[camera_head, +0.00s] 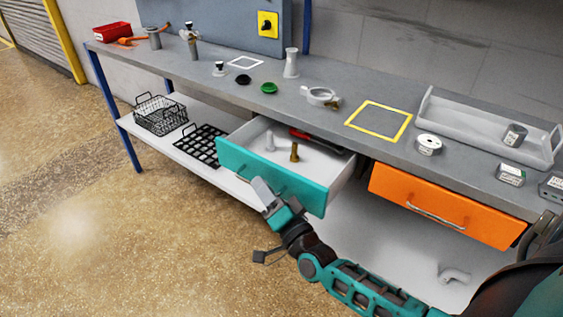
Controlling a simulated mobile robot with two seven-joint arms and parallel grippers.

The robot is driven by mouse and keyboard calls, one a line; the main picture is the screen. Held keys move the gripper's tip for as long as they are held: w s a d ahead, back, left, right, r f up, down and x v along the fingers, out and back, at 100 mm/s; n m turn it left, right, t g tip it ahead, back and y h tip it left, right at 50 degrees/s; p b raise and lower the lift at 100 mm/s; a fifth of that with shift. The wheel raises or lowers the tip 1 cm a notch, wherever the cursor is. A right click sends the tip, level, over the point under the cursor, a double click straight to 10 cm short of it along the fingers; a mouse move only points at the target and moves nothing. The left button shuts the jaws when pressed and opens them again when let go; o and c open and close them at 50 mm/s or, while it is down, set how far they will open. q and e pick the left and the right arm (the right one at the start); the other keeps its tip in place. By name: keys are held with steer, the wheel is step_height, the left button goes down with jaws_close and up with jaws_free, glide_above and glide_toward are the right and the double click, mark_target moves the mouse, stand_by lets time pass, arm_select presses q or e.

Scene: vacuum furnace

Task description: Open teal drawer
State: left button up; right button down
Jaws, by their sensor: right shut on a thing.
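The teal drawer (303,194) under the workbench is pulled out, and its white inside shows. In it lie a brass-coloured part (294,152), a pale grey part (270,141) and a red and dark item (303,133) near the back. My right gripper (267,194) is at the lower middle of the drawer front, shut on the drawer handle, which is mostly hidden by the fingers. My left gripper is not in view.
An orange drawer (445,206) is shut to the right. The bench top (220,82) holds a grey tray (485,125), a white roll (428,145) and several small parts. Open floor lies left.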

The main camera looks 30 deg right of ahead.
arm_select(q)
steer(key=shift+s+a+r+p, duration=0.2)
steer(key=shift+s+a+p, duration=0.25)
steer(key=shift+p, duration=0.25)
arm_select(e)
steer(key=s+a, duration=0.2)
steer(key=a, duration=0.4)
steer(key=shift+s, duration=0.3)
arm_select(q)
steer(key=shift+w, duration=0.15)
arm_select(e)
steer(key=shift+a, duration=0.1)
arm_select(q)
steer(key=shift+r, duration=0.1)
arm_select(e)
steer(key=c, duration=1.5)
jaws_free()
steer(key=shift+s, duration=0.1)
steer(key=v, duration=1.2)
steer(key=shift+s+f, duration=0.15)
steer(key=shift+s, duration=0.2)
